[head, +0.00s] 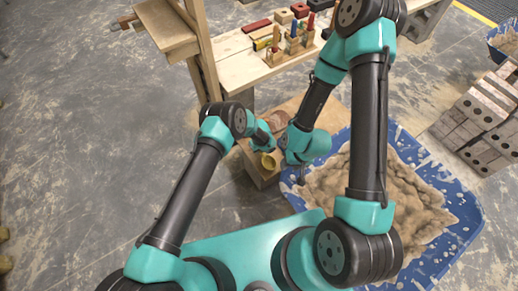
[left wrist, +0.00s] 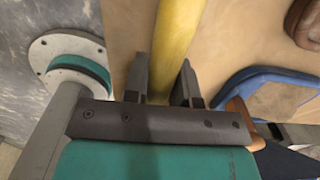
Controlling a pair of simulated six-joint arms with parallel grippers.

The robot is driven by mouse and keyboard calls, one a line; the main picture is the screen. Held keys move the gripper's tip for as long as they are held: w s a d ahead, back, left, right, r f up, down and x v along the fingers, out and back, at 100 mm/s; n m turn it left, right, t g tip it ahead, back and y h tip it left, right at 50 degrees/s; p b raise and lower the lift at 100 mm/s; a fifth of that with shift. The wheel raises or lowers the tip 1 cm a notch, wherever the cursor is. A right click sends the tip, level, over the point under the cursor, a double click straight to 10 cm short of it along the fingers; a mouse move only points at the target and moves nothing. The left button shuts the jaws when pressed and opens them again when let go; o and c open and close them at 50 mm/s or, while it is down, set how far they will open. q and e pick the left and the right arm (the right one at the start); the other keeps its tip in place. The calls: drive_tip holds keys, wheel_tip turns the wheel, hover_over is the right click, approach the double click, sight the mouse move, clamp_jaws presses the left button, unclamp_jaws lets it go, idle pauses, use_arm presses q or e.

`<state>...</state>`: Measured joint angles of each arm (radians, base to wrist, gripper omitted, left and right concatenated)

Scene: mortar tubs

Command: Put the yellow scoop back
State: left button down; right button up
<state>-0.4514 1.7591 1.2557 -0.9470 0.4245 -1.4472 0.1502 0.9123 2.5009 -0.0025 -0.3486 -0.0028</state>
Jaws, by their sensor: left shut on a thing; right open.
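The yellow scoop (head: 268,162) shows in the head view as a small yellow piece just below my left gripper (head: 263,147), over a wooden surface (head: 263,181). In the left wrist view a yellow bar of the scoop (left wrist: 175,45) runs between the two dark fingers of my left gripper (left wrist: 164,85), which is shut on it. The scoop's far end is out of that view. My right gripper (head: 301,178) is small and dark in the head view, open, beside the left edge of the blue mortar tub (head: 462,232).
A blue-rimmed thing (left wrist: 250,80) and a brown object (left wrist: 303,24) lie right of the scoop in the left wrist view. The workbench (head: 236,72) holds pegs and blocks. Stacked bricks (head: 480,120) stand at right.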

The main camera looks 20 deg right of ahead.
use_arm(q)
drive_tip(key=shift+f, duration=0.35)
drive_tip(key=c, duration=0.8)
unclamp_jaws()
drive_tip(key=shift+c, duration=0.2)
drive_tip(key=shift+r, duration=0.1)
wheel_tip(320, 180, up, 17)
drive_tip(key=shift+s, duration=0.3)
drive_tip(key=shift+d+r, duration=0.1)
